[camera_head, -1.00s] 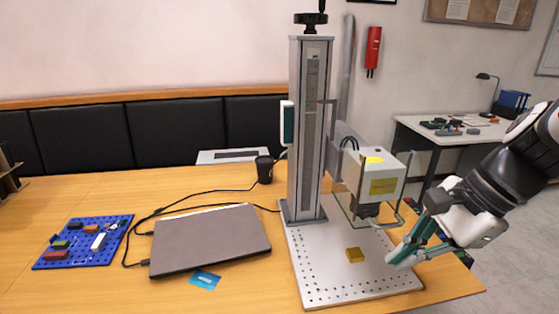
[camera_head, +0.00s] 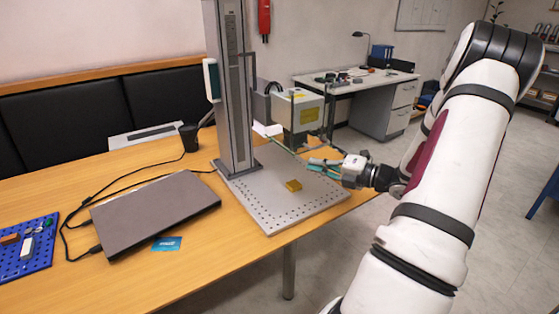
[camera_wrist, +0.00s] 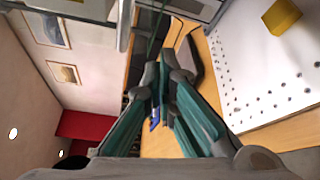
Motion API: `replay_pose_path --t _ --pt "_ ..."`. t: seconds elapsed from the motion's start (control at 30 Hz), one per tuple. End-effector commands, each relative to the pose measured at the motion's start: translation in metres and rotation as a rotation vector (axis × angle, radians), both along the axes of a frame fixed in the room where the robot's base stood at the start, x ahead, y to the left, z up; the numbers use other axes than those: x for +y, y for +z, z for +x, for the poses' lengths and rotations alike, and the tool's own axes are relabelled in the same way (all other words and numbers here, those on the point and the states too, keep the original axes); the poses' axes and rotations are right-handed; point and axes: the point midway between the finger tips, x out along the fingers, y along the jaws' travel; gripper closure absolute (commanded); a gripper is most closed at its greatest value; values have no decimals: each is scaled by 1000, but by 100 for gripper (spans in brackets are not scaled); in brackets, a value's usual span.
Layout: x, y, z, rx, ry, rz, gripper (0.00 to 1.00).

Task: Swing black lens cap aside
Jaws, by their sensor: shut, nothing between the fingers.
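The laser head is a white box (camera_head: 301,112) with yellow labels, held out from the grey column (camera_head: 230,100) above the perforated plate (camera_head: 262,210). The black lens cap cannot be made out; the underside of the head is dark and small in the head view. My gripper (camera_head: 312,162) points left, just below and in front of the head, above the plate. Its teal fingers are together and empty in the wrist view (camera_wrist: 160,72). Whether they touch anything under the head cannot be told.
A yellow block (camera_head: 293,186) lies on the plate. Thin rods of the guard frame (camera_head: 329,120) hang beside the head, close to my gripper. A closed laptop (camera_head: 155,212), a blue card (camera_head: 167,244) and a black cup (camera_head: 189,137) are farther left. The plate's front is clear.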

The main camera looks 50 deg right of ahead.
Motion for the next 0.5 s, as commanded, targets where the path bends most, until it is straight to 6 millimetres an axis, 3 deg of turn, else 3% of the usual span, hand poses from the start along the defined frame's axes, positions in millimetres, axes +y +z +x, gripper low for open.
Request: replay_pose_path --t 0.1,0.23,0.37,0.5 --pt "-30 -16 -16 -25 -107 112 100" --pt "-54 -27 -31 -54 -192 207 100" --pt "-68 -34 -40 -75 -245 265 100" --pt "-70 -35 -32 -77 -253 276 100"
